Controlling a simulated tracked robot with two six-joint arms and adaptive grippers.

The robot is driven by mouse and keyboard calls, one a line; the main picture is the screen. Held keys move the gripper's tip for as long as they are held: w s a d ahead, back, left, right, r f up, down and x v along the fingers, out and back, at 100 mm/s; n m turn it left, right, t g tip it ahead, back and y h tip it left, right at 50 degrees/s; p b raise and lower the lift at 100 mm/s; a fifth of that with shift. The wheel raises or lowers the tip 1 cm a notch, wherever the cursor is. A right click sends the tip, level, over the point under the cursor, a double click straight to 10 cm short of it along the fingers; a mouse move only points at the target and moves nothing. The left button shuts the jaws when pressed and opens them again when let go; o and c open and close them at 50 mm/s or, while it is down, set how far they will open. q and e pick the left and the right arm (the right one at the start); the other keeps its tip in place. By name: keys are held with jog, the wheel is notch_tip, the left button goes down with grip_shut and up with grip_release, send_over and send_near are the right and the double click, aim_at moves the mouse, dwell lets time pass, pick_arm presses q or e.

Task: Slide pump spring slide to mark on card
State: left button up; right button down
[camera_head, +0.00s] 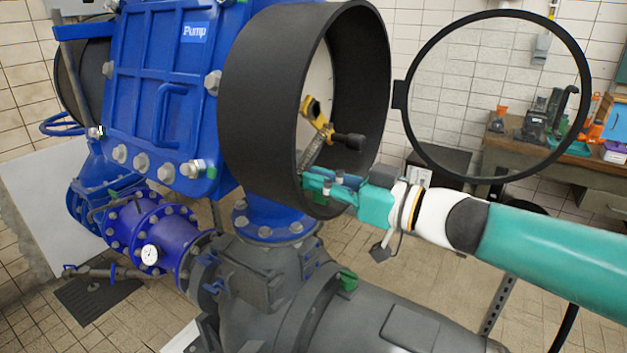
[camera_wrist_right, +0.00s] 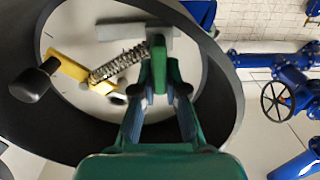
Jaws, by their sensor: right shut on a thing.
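The pump's spring (camera_head: 312,152) sits inside a large black round housing (camera_head: 262,95), with a yellow lever (camera_head: 317,114) and black knob (camera_head: 348,141) at its far end. In the right wrist view the coil spring (camera_wrist_right: 118,64) runs from the yellow lever (camera_wrist_right: 68,60) to a green spring slide (camera_wrist_right: 158,64). My right gripper (camera_head: 318,184) reaches into the housing; its fingers (camera_wrist_right: 160,88) are shut on the slide at the spring's end. A pale card face (camera_wrist_right: 85,22) lies behind, with faint ticks near its edge; the target mark cannot be made out. My left gripper is out of view.
The housing's black rim (camera_wrist_right: 228,90) surrounds my right gripper closely. A round glass cover (camera_head: 497,95) with a black frame stands swung open at right. Blue pump casing (camera_head: 150,90) is at left, a grey pipe (camera_head: 370,320) below. A workbench (camera_head: 570,165) stands behind.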

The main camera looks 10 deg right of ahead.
jog(key=shift+w+d+r+p, duration=0.15)
jog(key=shift+w+d+p, duration=0.05)
jog(key=shift+p, duration=0.2)
jog(key=w+d+p, duration=0.3)
jog(key=d+p, duration=0.1)
jog(key=shift+w, duration=0.4)
jog(key=shift+w+d+p, duration=0.1)
jog(key=shift+w+p, duration=0.05)
jog(key=shift+p, duration=0.2)
jog(key=c, duration=1.2)
grip_release()
